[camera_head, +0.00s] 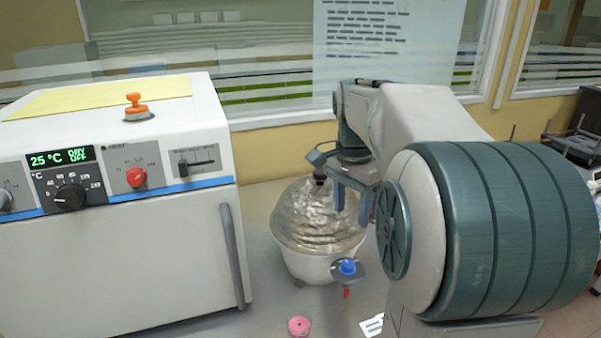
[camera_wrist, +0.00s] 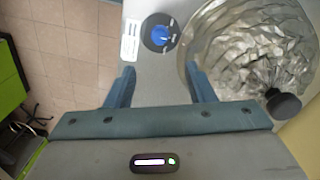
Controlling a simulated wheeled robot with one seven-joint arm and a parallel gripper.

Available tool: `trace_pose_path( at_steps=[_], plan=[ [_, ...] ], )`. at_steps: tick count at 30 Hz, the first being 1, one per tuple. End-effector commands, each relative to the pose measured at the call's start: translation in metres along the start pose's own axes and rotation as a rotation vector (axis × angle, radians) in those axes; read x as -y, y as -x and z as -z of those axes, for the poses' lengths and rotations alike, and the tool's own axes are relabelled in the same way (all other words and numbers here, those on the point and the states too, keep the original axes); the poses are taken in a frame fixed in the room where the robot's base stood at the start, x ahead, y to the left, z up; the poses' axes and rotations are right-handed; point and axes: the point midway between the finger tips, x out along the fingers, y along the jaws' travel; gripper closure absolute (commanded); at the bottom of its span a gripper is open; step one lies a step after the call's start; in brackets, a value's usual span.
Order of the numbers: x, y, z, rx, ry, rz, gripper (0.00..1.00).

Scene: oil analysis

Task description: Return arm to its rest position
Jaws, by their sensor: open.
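My gripper (camera_head: 352,200) is in front of the round vessel in the head view. In the wrist view my gripper (camera_wrist: 160,88) shows two blue fingers spread apart with nothing between them. My arm reaches in from the right of the head view and bends down at the wrist, hiding part of the counter.
A white oven (camera_head: 120,250) with dials and a 25 °C display stands at the left. A blue knob (camera_head: 348,267) sits in front of the vessel, near a pink ring-shaped object (camera_head: 299,326) and a white label (camera_head: 372,325). A wall and window are close behind.

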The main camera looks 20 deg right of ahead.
Motion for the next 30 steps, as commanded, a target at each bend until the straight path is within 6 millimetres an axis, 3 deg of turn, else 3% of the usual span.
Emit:
trace_pose_path(
  at_steps=[4,7,15,21,25,30],
  plan=[
    [-0.001,-0.002,-0.005,-0.003,0.029,0.007,0.51],
    [-0.006,-0.008,-0.021,-0.014,0.13,0.03,0.51],
    [-0.039,-0.054,-0.103,-0.112,0.689,0.137,0.51],
    [-0.066,-0.092,-0.145,-0.202,1.031,0.181,0.51],
    [-0.076,-0.106,-0.156,-0.235,1.146,0.19,0.51],
    [-0.079,-0.11,-0.159,-0.244,1.179,0.192,0.51]
  ],
)
